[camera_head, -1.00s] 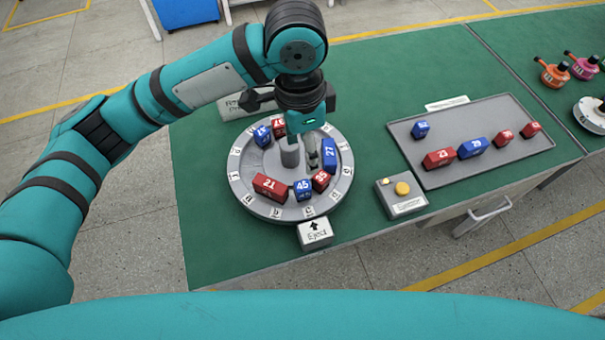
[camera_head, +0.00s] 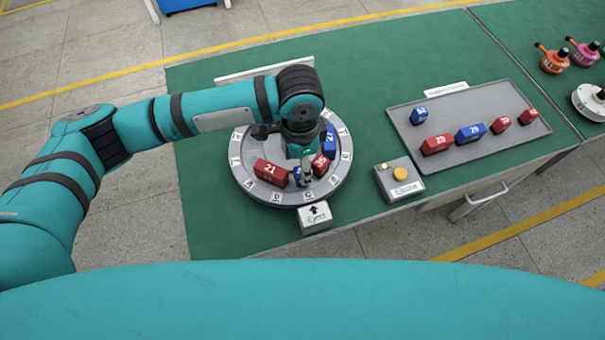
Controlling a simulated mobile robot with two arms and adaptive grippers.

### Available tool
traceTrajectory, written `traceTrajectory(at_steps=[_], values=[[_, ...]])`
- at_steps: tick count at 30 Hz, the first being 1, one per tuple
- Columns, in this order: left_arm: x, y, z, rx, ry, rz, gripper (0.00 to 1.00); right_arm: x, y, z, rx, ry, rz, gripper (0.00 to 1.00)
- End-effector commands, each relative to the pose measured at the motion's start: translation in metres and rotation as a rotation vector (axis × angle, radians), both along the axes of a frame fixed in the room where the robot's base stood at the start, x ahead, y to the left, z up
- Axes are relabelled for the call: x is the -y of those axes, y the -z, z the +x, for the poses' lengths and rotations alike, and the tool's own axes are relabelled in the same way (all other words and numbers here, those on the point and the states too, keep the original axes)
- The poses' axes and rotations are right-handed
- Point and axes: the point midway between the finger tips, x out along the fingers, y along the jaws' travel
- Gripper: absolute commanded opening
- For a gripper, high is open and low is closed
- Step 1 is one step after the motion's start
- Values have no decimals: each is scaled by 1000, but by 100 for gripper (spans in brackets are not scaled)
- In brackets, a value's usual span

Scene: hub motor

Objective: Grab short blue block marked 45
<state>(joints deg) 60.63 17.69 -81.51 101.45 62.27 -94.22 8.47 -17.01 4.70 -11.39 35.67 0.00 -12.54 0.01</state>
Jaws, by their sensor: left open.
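The short blue block marked 45 (camera_head: 297,176) sits near the front rim of the round grey turntable (camera_head: 247,178). It is mostly hidden behind my left gripper (camera_head: 305,178), and its number cannot be read now. A red block marked 21 (camera_head: 271,172) lies just left of it, and a red block marked 35 (camera_head: 320,165) just right. My left gripper is open and points down over the front of the turntable, at or close above the blue block. Whether its fingers touch the block cannot be told. My right gripper is not in view.
A taller blue block (camera_head: 329,142) stands at the turntable's right. The eject box (camera_head: 315,218) is in front. A button box (camera_head: 399,180) and a grey tray (camera_head: 418,159) with several blocks lie to the right. Green table is clear at the front left.

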Motion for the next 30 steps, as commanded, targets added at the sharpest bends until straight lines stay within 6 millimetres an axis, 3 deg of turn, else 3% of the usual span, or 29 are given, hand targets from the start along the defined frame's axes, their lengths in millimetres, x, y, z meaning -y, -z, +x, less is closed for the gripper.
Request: traceTrajectory(at_steps=[7,17,30], values=[[0,36,-1,-2,-1,3,56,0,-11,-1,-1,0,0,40],[0,44,0,1,0,1,54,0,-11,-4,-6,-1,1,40],[0,43,0,1,0,1,0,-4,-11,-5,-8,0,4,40]])
